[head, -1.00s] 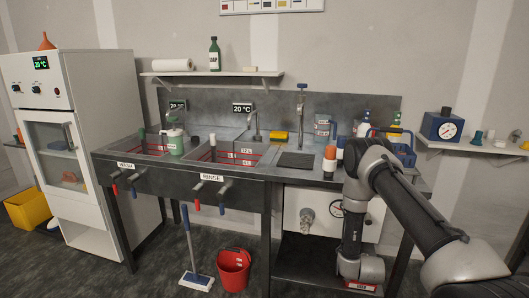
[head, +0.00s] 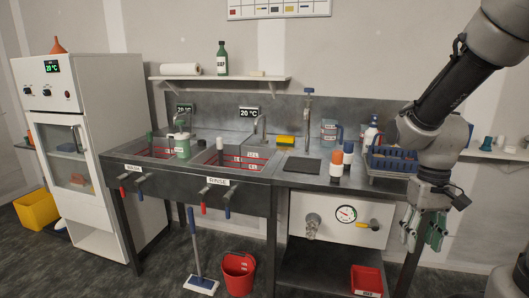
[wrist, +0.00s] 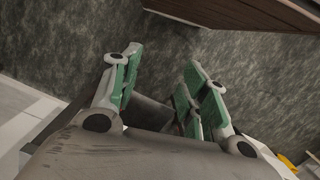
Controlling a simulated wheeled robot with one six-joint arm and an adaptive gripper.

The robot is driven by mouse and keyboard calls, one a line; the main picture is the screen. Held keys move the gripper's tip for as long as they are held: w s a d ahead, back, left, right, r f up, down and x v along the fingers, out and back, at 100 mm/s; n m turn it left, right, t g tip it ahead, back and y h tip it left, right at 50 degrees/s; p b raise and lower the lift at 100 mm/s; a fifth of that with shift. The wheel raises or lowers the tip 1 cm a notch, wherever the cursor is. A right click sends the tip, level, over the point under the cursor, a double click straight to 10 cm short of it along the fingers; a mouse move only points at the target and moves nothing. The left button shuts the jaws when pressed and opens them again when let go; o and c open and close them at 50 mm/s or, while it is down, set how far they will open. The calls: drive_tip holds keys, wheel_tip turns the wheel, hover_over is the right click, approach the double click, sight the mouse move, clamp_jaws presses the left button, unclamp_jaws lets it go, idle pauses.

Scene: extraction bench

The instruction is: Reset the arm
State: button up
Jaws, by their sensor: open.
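My gripper (head: 426,232) hangs pointing down in front of the bench's right end, apart from the bench in the picture. In the wrist view my gripper (wrist: 158,95) shows its green-padded fingers spread apart with nothing between them. Grey floor shows beyond the fingers. My arm comes in from the upper right and hides part of the blue rack (head: 385,160) and the wall shelf.
A red bucket (head: 238,272) and a mop (head: 199,270) stand on the floor. A white cabinet (head: 100,90) is at left.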

drive_tip(key=s+r+t, duration=0.6)
drive_tip(key=s+r, duration=0.1)
drive_tip(key=r, duration=0.6)
drive_tip(key=shift+s+d+r, duration=0.2)
drive_tip(key=shift+d+r, duration=0.05)
drive_tip(key=shift+d, duration=0.1)
idle(1.3)
